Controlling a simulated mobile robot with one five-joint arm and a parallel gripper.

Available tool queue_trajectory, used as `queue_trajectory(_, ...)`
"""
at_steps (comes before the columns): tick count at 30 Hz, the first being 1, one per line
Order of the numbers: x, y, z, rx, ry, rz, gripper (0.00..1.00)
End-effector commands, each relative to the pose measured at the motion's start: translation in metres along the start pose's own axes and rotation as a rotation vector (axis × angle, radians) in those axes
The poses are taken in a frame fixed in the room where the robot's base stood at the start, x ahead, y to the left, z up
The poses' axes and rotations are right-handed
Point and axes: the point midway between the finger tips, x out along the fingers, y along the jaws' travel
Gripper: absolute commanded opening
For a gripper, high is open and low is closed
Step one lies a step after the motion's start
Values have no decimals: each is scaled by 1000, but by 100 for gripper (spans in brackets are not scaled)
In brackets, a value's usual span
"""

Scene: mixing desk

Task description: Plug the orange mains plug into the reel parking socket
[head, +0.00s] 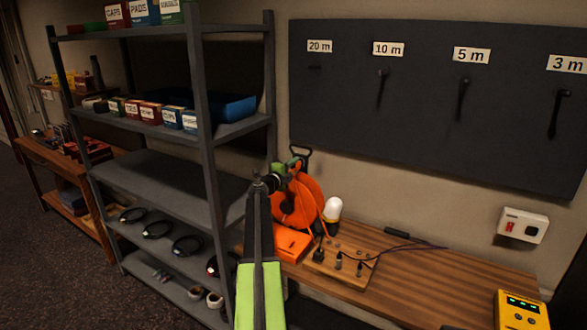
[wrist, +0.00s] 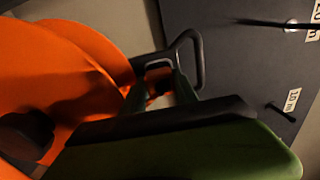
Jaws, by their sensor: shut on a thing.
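The orange cable reel (head: 300,205) stands on the wooden bench; its orange disc (wrist: 50,70) fills the left of the wrist view. My gripper (head: 291,168) is up at the reel's upper left part, close to its dark handle. In the wrist view my gripper (wrist: 163,85) is shut on a small orange piece, which appears to be the orange mains plug (wrist: 158,76). Much of the plug is hidden by the green and dark fingers. I cannot make out the reel parking socket, or whether the plug touches the reel.
A wooden board (head: 325,262) with several black plugs lies on the bench beside an orange box (head: 291,244). A white-domed lamp (head: 332,208) stands right of the reel. A grey shelf unit (head: 205,120) rises close at left. A dark pegboard (head: 430,120) hangs behind.

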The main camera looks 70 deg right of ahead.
Motion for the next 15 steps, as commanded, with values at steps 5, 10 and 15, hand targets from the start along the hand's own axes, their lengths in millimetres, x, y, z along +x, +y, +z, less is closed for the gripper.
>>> queue_trajectory(5,3,0,0,0,0,0,0)
queue_trajectory(10,6,0,0,0,0,0,0)
queue_trajectory(15,10,0,0,0,1,0,0)
